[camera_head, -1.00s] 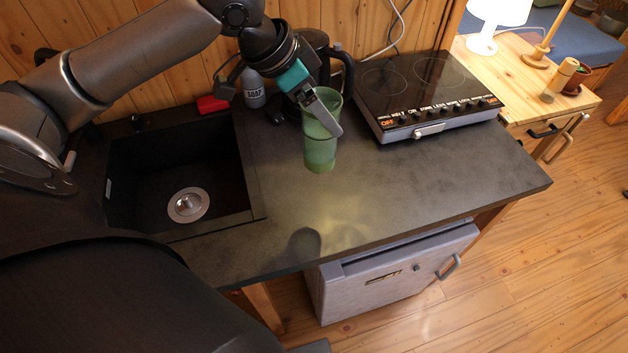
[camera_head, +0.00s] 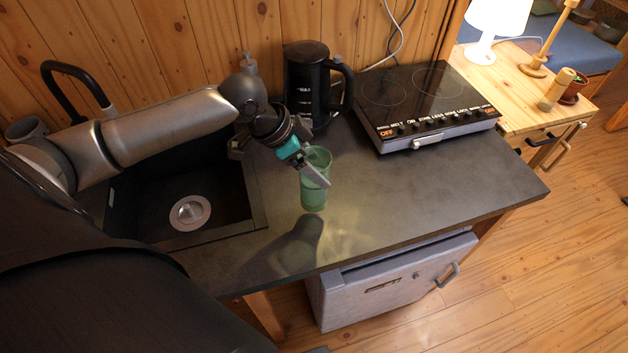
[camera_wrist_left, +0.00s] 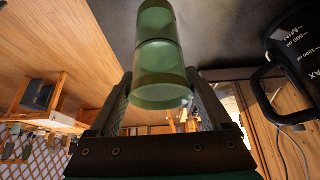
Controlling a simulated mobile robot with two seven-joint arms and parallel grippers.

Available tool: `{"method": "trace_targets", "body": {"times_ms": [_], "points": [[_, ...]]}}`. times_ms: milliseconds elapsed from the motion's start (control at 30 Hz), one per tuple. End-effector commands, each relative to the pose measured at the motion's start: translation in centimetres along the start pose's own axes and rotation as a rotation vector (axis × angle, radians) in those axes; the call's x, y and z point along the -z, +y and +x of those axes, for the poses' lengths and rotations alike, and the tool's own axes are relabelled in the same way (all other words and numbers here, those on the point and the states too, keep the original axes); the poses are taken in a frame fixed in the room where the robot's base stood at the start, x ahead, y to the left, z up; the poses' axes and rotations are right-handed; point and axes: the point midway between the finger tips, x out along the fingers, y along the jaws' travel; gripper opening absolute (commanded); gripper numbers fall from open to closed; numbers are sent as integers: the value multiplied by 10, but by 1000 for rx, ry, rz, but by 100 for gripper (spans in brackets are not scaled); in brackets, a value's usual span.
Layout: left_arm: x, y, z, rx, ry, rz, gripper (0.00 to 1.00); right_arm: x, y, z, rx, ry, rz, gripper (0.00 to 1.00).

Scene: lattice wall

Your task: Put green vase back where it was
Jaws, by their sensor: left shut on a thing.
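The green vase (camera_head: 314,190) is a translucent green cylinder, upright over the front middle of the dark counter. My left gripper (camera_head: 312,174) is shut on it near its upper part, with the fingers on either side. In the left wrist view the vase (camera_wrist_left: 161,65) stands between the two fingers (camera_wrist_left: 163,105). Its shadow falls on the counter just in front of it. I cannot tell whether its base touches the counter. My right gripper is out of view.
The black kettle (camera_head: 305,82) stands behind the vase, by the wooden wall. The cooktop (camera_head: 423,95) is to the right and the black sink (camera_head: 200,185) to the left. The counter (camera_head: 420,185) right of the vase is clear. A grey cabinet (camera_head: 390,285) is below.

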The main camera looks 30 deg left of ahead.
Motion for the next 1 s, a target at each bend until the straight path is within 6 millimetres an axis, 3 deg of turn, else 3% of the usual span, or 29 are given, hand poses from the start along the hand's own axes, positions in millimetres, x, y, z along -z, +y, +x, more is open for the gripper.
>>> {"method": "trace_targets", "body": {"times_ms": [233, 467, 833, 867, 1000], "points": [[-9, -1, 17, 1, 2, -1, 0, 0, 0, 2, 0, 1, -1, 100], [-25, 0, 45, -1, 2, -1, 0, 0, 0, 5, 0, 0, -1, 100], [-27, -1, 49, 1, 3, 0, 0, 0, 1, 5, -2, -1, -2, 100], [-28, 0, 50, 1, 1, 0, 83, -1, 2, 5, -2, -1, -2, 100], [-28, 0, 49, 1, 1, 0, 99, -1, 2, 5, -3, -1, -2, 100]]}}
